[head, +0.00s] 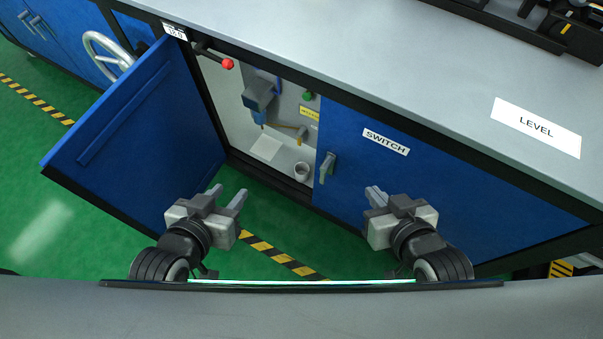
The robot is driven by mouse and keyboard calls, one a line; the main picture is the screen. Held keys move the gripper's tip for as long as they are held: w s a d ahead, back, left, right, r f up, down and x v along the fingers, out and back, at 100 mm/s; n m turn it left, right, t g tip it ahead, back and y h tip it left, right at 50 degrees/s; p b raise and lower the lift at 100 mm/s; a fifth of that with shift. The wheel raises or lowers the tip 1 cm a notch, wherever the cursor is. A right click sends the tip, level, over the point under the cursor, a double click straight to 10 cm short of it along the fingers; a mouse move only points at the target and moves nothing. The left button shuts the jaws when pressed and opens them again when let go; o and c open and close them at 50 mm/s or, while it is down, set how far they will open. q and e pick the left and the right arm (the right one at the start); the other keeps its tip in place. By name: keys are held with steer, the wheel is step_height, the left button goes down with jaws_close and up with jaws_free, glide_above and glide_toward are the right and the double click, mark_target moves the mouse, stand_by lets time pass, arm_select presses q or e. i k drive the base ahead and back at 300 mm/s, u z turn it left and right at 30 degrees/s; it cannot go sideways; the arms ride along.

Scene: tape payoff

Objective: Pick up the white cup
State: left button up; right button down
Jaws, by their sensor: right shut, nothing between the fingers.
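My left gripper (229,194) is in front of the open cabinet, to the left of the cup and lower in the picture. Its fingers are apart with nothing between them. My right gripper (375,192) is in front of the closed SWITCH door, to the right of the cup. Its fingers are together and empty. Neither gripper touches the cup.
The blue left door (140,140) stands open beside my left gripper. The SWITCH door (440,175) is closed, with a grey handle (326,167). Inside the cabinet are a blue-grey device (259,95) and a pale plate (266,147).

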mark_target(302, 170)
steer(key=k, duration=0.5)
steer(key=u, duration=1.4)
steer(key=i, duration=0.8)
steer(key=z, duration=3.8)
steer(key=k, duration=0.8)
steer(key=u, duration=1.4)
steer(key=i, duration=0.5)
